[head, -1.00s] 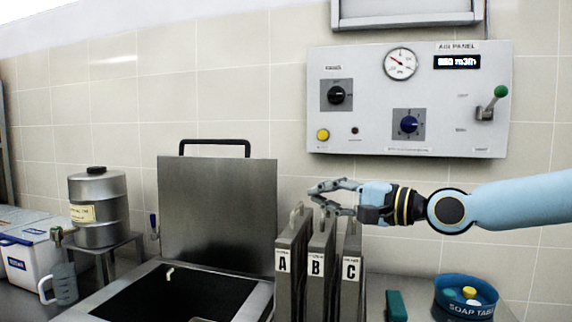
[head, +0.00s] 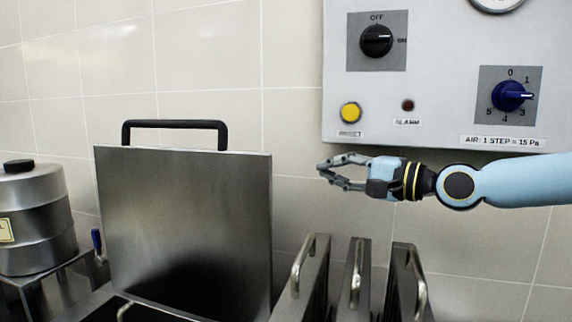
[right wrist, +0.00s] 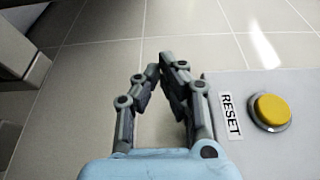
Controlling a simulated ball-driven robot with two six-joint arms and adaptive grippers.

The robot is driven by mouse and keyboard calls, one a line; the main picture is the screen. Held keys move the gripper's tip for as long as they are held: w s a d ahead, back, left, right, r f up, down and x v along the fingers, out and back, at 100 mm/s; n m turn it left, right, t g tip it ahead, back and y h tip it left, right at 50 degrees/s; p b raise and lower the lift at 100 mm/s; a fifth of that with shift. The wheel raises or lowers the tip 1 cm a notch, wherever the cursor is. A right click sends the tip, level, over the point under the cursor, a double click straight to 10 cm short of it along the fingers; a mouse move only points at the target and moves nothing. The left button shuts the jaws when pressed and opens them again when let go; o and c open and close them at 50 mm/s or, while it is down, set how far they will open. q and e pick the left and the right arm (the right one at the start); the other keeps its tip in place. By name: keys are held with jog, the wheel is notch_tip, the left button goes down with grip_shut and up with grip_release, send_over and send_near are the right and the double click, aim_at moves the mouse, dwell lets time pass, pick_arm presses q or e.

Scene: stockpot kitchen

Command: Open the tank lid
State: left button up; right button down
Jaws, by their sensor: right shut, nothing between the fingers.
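The tank lid (head: 185,225) is a square steel plate with a black bar handle (head: 175,124) on its top edge. It stands upright, swung open, at the back of the tank (head: 85,304), whose rim only just shows at the bottom of the head view. My right gripper (head: 322,171) is shut and empty, to the right of the lid and apart from it, in front of the tiled wall and just below the panel. Its fingertips also show in the right wrist view (right wrist: 162,66). My left gripper is not in view.
The grey air panel (head: 445,95) has a yellow reset button (head: 350,112), also in the right wrist view (right wrist: 272,111). Several steel plates with loop handles (head: 357,275) stand right of the lid. A steel canister (head: 35,225) stands at the left.

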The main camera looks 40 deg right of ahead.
pick_arm(q)
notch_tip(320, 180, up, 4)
jog(key=p, duration=0.3)
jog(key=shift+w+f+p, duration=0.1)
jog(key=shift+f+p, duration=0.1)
jog(key=shift+p, duration=0.15)
pick_arm(e)
jog(key=w+a, duration=0.6)
jog(key=shift+w+a, duration=0.25)
jog(key=shift+a, duration=0.1)
jog(key=shift+r, duration=0.1)
